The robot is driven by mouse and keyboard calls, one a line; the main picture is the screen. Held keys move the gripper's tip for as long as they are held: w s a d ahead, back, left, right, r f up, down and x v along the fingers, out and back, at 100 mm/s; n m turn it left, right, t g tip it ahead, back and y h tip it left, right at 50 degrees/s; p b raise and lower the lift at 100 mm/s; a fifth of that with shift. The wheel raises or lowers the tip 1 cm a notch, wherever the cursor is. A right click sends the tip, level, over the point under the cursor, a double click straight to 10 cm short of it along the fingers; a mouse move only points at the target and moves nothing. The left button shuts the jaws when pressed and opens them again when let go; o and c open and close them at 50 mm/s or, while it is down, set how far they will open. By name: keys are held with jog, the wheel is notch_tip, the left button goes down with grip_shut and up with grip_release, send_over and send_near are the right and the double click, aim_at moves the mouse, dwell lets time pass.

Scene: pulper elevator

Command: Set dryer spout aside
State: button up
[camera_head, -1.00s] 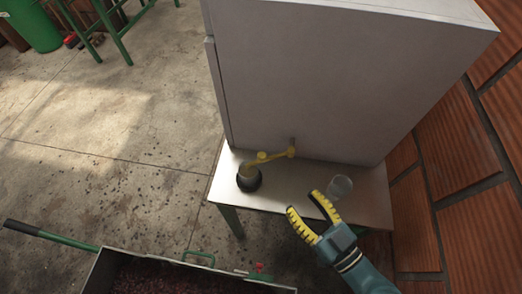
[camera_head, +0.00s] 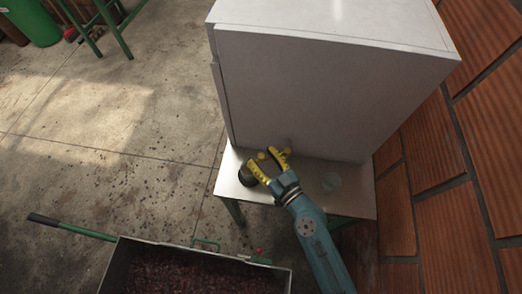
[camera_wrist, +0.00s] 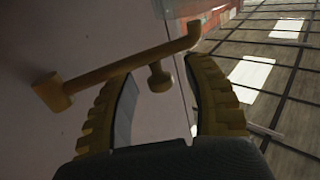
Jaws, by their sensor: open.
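The yellow dryer spout shows in the wrist view (camera_wrist: 120,65) as a bar with a short knob and an end piece, in front of the pale cabinet wall. My gripper (camera_head: 269,160) is open at the foot of the cabinet, and it also shows in the wrist view (camera_wrist: 158,95). The spout's knob appears between the two yellow fingers, with its bar crossing beyond them. I cannot tell whether the fingers touch it. In the head view the fingers hide most of the spout.
The large pale cabinet (camera_head: 300,90) stands on a light table (camera_head: 300,190). A brick wall (camera_head: 440,190) bounds the right. A cart of dark red fruit (camera_head: 200,274) stands in front.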

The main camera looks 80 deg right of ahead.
jog(key=shift+w+d, duration=0.2)
jog(key=shift+w, duration=0.05)
grip_shut()
jog(key=shift+a+f+b, duration=0.1)
jog(key=shift+f+b, duration=0.05)
jog(key=shift+b, duration=0.2)
